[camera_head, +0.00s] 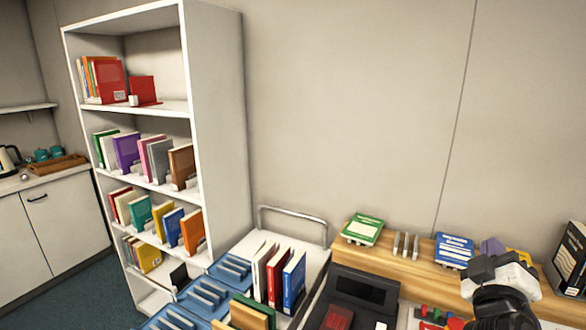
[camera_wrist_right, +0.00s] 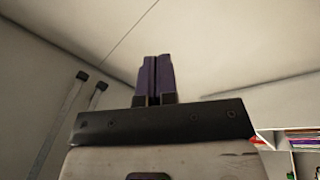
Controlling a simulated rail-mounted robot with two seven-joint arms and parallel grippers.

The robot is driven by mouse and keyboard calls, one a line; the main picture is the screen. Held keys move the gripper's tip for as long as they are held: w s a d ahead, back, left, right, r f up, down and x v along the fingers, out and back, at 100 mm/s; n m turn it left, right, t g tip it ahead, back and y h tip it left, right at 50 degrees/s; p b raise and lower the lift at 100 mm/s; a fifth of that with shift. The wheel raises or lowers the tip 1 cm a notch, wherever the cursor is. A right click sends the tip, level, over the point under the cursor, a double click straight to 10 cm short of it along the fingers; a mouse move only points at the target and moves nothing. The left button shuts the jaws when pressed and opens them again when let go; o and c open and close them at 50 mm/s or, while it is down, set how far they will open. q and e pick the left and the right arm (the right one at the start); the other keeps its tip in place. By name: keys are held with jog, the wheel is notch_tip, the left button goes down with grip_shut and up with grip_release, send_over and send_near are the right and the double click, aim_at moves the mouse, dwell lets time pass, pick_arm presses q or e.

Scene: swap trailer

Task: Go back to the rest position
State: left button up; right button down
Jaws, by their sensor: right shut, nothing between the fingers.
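My right gripper (camera_head: 491,245) is at the lower right of the head view, raised in front of the wooden ledge. In the right wrist view its two purple fingers (camera_wrist_right: 155,78) are together, with nothing between them. They point up toward the bare wall and ceiling. My left gripper is in neither view.
A white bookshelf (camera_head: 218,120) with several books stands at the left. A cart (camera_head: 318,262) holds upright books and blue racks. A wooden ledge (camera_head: 410,268) carries a green book (camera_head: 363,229) and a blue book (camera_head: 454,250). A black device (camera_head: 350,292) lies before it.

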jog(key=s+a+f+g+y+p, duration=0.1)
jog(key=s+a+f+g+y, duration=0.2)
jog(key=f, duration=0.4)
jog(key=s+a+f+g+y+p, duration=0.1)
jog(key=s+a+f+y, duration=0.3)
jog(key=f, duration=0.3)
jog(key=s+a+f+g+y+p, duration=0.1)
jog(key=s+a+f+g+y, duration=0.15)
jog(key=s+f, duration=0.3)
jog(key=s+a+f+m+g+p, duration=0.1)
jog(key=s+f+g, duration=0.3)
jog(key=s+f, duration=0.5)
jog(key=s+a+f+m+g+p, duration=0.2)
jog(key=s+f+g+p, duration=0.1)
jog(key=s+f, duration=0.7)
jog(key=s+g, duration=0.1)
jog(key=s, duration=0.3)
jog(key=shift+s+a+y, duration=0.2)
jog(key=shift+s+y, duration=0.15)
